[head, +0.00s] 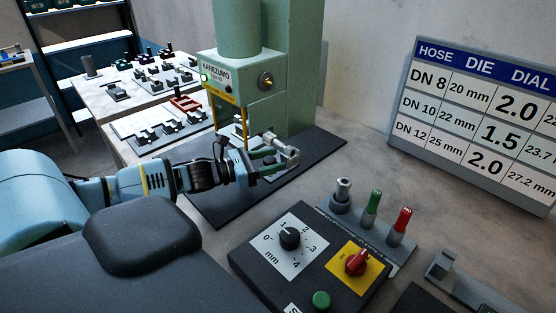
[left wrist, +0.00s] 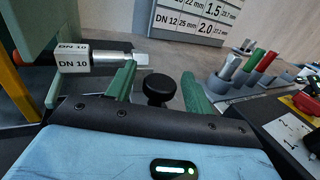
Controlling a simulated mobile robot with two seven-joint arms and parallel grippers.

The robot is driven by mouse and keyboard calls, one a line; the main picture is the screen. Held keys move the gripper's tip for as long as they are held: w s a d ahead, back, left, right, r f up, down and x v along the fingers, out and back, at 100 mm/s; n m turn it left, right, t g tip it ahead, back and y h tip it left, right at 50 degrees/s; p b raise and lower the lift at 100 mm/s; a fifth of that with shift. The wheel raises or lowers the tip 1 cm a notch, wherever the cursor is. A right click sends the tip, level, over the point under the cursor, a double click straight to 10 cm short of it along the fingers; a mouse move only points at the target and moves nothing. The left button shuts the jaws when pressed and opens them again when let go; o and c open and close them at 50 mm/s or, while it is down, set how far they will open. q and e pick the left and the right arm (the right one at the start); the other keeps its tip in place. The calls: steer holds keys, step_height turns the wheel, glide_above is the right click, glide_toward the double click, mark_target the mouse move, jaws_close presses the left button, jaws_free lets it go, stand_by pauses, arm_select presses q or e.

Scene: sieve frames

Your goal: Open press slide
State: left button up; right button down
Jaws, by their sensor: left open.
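The green press (head: 236,88) stands on a dark base plate, with a yellow-edged head above its working area. My left gripper (head: 272,160) reaches in from the left, low in front of the press. In the left wrist view its two green fingers (left wrist: 159,76) are apart, with a black round knob (left wrist: 158,90) between them. I cannot tell whether either finger touches the knob. A metal fitting with a white DN 10 label (left wrist: 72,60) is left of the fingers. The slide itself is mostly hidden by the gripper. My right gripper is not in view.
A control box (head: 300,262) with a dial and red switch stands in front right. A holder with grey, green and red pieces (head: 370,235) is behind it. A hose die dial board (head: 475,115) stands at the back right. Trays of parts (head: 160,130) are at left.

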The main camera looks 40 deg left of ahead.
arm_select(q)
steer(key=shift+x, duration=0.8)
jaws_close()
